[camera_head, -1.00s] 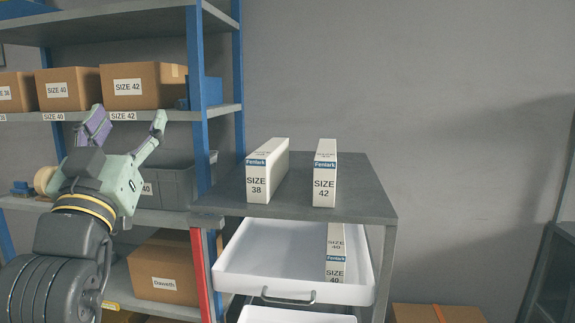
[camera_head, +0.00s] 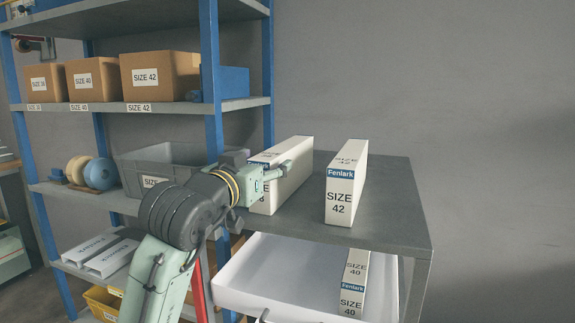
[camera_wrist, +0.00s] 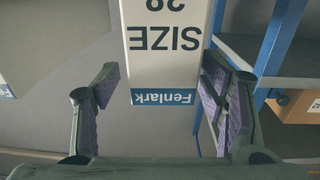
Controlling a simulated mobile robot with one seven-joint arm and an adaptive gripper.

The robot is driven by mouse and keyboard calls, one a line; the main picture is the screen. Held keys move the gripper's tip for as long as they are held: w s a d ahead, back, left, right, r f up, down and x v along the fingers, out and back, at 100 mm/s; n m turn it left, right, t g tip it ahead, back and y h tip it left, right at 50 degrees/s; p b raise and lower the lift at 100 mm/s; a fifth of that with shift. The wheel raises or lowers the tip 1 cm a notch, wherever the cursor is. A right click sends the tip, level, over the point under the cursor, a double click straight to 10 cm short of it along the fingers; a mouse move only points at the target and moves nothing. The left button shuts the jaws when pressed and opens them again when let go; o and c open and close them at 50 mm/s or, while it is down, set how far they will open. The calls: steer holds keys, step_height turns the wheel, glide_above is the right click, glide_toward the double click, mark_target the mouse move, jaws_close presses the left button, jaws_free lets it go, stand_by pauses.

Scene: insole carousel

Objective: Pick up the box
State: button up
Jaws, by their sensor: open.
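The white Fenlark box marked size 38 (camera_head: 292,192) stands upright on the dark table top (camera_head: 390,215). It also shows upside down in the wrist view (camera_wrist: 165,50). My gripper (camera_head: 264,168) is open at the box's near end. In the wrist view its two fingers (camera_wrist: 165,88) are on either side of the box end, with a visible gap at the left finger. The right finger looks close to the box; I cannot tell if it touches. A second white box, size 42 (camera_head: 340,195), stands to the right on the same top.
A white drawer (camera_head: 270,275) below the table top holds a size 40 box (camera_head: 351,300). A blue-posted shelf (camera_head: 212,70) at left carries cardboard boxes (camera_head: 160,76) and a grey bin (camera_head: 150,165). The table top right of the size 42 box is clear.

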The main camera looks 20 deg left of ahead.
steer(key=shift+w+d+f+p, duration=0.15)
steer(key=shift+w+p, duration=0.5)
steer(key=shift+w, duration=0.9)
steer(key=shift+w+a+f+p, duration=0.1)
steer(key=shift+w+p, duration=0.55)
steer(key=shift+w, duration=0.85)
steer(key=shift+c, duration=0.5)
steer(key=c, duration=1.2)
steer(key=shift+r, duration=0.15)
steer(key=shift+c, duration=0.2)
